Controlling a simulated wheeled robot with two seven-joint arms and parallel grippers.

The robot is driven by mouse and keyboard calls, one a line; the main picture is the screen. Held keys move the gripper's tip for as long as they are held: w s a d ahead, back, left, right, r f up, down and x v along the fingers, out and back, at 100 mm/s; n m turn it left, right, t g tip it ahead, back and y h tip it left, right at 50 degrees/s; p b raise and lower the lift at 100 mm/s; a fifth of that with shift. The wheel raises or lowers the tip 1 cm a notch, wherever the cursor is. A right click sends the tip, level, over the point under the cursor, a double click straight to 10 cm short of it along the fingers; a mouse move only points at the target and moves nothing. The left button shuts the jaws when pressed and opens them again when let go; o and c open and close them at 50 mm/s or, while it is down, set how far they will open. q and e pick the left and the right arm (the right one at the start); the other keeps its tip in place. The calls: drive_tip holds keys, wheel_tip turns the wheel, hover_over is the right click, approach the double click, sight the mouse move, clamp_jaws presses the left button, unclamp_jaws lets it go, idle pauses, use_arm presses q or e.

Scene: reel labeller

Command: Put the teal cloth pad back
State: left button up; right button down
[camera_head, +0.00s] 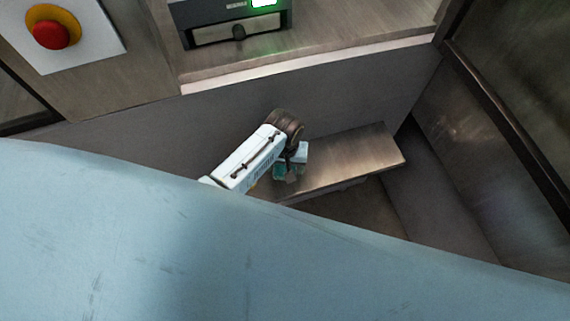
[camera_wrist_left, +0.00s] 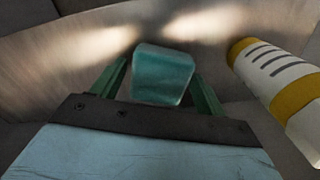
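The teal cloth pad (camera_wrist_left: 163,75) is a small blocky teal piece in the left wrist view. It lies between the two green fingers of my left gripper (camera_wrist_left: 160,75). A narrow gap shows beside the left finger, and the right fingertip meets the pad's edge in the picture. I cannot tell whether the fingers press on it. In the head view my left gripper (camera_head: 290,170) points down at the near left end of a metal shelf (camera_head: 350,158), with some teal showing at its fingers. My right gripper is not in view.
A white and yellow cylinder with dark stripes (camera_wrist_left: 275,75) stands close to the right of the gripper. A dark machine with a green screen (camera_head: 235,22) sits on the upper ledge. A red button (camera_head: 52,33) is at upper left. The shelf's right part is clear.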

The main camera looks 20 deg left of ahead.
use_arm(q)
drive_tip(key=shift+o, duration=0.3)
drive_tip(key=shift+r, duration=0.4)
wheel_tip(320, 180, up, 11)
drive_tip(key=p, duration=0.4)
drive_tip(key=shift+r, duration=0.2)
drive_tip(key=shift+s, duration=0.1)
idle(0.9)
